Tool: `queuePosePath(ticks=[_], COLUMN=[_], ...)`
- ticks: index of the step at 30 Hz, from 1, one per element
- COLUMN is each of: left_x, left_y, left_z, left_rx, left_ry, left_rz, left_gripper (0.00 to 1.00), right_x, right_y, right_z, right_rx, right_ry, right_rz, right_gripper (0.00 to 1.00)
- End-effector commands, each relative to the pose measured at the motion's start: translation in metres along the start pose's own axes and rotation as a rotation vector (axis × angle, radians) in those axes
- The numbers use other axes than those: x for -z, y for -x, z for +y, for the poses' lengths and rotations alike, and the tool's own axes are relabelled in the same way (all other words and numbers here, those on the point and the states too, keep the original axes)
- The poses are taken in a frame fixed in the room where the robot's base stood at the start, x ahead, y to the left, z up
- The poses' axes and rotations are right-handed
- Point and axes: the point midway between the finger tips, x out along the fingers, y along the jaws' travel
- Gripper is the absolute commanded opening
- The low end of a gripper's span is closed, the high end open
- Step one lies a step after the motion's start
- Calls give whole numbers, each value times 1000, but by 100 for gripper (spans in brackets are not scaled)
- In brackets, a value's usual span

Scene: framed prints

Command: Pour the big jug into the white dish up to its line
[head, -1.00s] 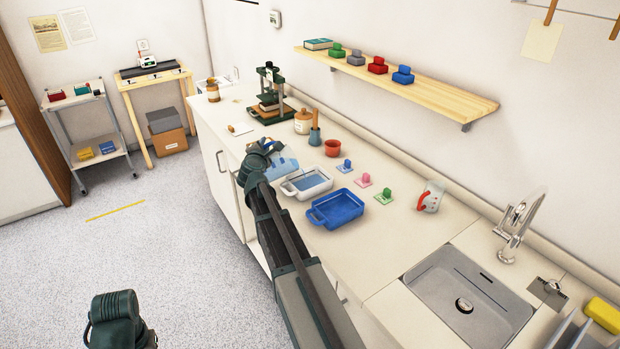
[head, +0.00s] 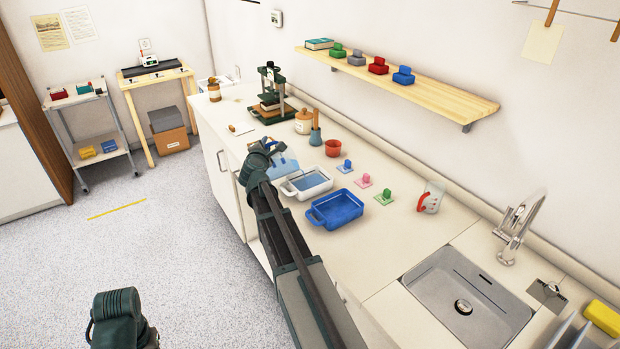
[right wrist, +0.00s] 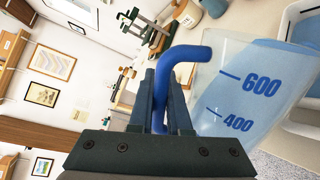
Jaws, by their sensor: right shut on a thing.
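The big jug (head: 285,164) is clear with a blue handle and holds pale blue liquid. My right gripper (right wrist: 160,90) is shut on its blue handle (right wrist: 184,62). Marks 400 and 600 show on the jug's wall (right wrist: 222,98) in the right wrist view. The jug is beside the left end of the white dish (head: 325,186), partly behind my right gripper (head: 262,152) in the head view. Blue liquid lies in the dish; I cannot make out its line. A dish edge shows in the right wrist view (right wrist: 300,122). My left gripper is out of view.
A blue dish (head: 336,208) stands right in front of the white one. Small coloured tabs (head: 364,181), a red cup (head: 333,148) and a measuring jug with a red handle (head: 431,198) are on the counter (head: 400,235). The sink (head: 470,295) is further right.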

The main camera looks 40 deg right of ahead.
Motion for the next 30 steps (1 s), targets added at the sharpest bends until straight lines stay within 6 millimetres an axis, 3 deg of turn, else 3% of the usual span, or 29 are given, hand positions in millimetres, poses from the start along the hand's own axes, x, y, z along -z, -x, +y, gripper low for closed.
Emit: queuePosePath(ticks=[30], left_x=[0], left_y=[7], left_z=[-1], left_rx=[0], left_ry=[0], left_rz=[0], left_gripper=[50], right_x=[-1], right_y=[3], right_z=[6], right_rx=[0], right_ry=[-51], right_rz=[10], right_gripper=[0])
